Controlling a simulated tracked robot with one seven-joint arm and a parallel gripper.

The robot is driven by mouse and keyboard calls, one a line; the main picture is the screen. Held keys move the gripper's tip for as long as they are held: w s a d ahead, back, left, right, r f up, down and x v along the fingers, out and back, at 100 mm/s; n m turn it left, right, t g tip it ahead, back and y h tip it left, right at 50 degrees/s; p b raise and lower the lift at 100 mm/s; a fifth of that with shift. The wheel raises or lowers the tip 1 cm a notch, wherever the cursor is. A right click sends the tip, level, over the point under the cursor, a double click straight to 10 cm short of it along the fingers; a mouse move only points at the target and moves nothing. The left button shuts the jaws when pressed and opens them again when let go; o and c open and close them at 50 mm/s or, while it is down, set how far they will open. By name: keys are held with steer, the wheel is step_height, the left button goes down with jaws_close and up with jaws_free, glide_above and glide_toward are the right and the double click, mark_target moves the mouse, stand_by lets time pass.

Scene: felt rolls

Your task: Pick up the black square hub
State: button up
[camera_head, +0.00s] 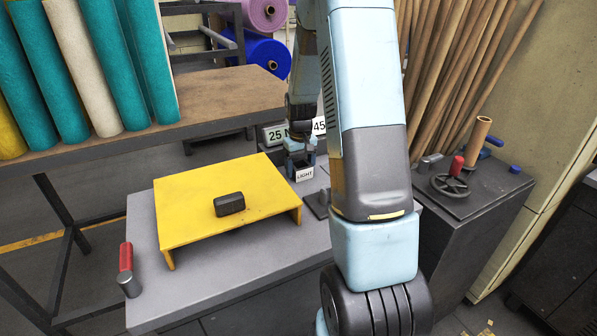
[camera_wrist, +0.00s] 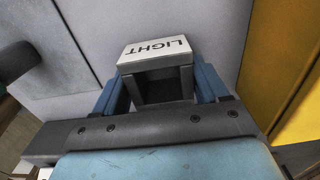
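The black square hub (camera_head: 229,204) is a small dark block with rounded edges. It rests on top of the yellow stand (camera_head: 190,225), a little right of its middle. My gripper (camera_head: 300,160) is over the back right of the grey table, behind and to the right of the hub and well apart from it. The wrist view shows its two fingers (camera_wrist: 160,85) spread with a dark gap between them. The hub does not show in the wrist view.
The LIGHT label also shows in the head view (camera_head: 304,174), with a 25 N label (camera_head: 276,133) behind it. A red-handled tool (camera_head: 127,268) stands at the grey table's left edge. A handwheel (camera_head: 449,185) sits on the right cabinet. Tall rolls stand behind.

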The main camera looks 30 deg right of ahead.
steer(key=c, duration=0.7)
steer(key=shift+r, duration=0.1)
steer(key=shift+r, duration=1.1)
steer(key=shift+r, duration=2.35)
